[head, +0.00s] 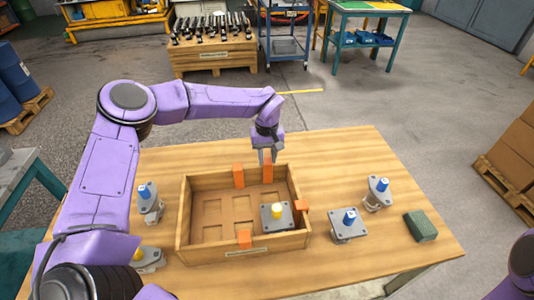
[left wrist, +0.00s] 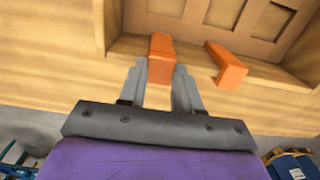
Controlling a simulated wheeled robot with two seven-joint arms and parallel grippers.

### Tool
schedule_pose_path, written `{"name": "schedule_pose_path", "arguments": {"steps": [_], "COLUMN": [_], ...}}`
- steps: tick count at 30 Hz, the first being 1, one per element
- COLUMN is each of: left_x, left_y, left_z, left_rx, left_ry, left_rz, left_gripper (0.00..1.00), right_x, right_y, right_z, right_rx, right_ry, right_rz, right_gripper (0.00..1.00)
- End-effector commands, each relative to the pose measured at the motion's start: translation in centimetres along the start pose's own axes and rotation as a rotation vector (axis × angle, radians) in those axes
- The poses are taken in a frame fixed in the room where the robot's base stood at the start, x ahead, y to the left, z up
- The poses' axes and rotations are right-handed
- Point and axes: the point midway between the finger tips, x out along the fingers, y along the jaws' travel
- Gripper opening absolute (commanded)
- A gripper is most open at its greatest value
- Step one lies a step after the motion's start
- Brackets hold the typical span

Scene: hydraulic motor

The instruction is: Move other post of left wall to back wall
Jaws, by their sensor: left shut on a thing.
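The wooden tray (head: 186,230) stands on the table. My left gripper (head: 268,157) is at its back wall, shut on an orange post (head: 268,172). In the left wrist view the held post (left wrist: 160,58) sits between the two fingers, at the back wall; whether it is fully seated I cannot tell. Another orange post (head: 238,176) is on the back wall to its left; it also shows in the left wrist view (left wrist: 227,65). One orange post (head: 302,206) is on the right wall and one (head: 244,238) on the front wall. The left wall shows no post. My right gripper is out of view.
A motor with a yellow cap (head: 277,213) lies in the tray's right part; the other recesses look empty. Blue-capped motors stand left (head: 148,197) and right (head: 348,225) of the tray, another (head: 377,193) farther right. A yellow-capped motor (head: 147,259) is front left. A green block (head: 420,226) lies far right.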

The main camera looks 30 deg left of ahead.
Motion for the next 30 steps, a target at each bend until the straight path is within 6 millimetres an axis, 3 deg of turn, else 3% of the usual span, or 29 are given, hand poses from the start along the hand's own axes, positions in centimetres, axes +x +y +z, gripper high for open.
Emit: {"name": "schedule_pose_path", "arguments": {"steps": [30], "left_x": [1.02], "left_y": [0.01], "left_z": [-0.03], "left_rx": [0.0], "left_ry": [0.0], "left_rz": [0.0], "left_gripper": [0.0], "right_x": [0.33], "right_y": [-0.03], "right_z": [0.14], "right_rx": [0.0], "right_ry": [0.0], "right_rz": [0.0], "right_gripper": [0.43]}}
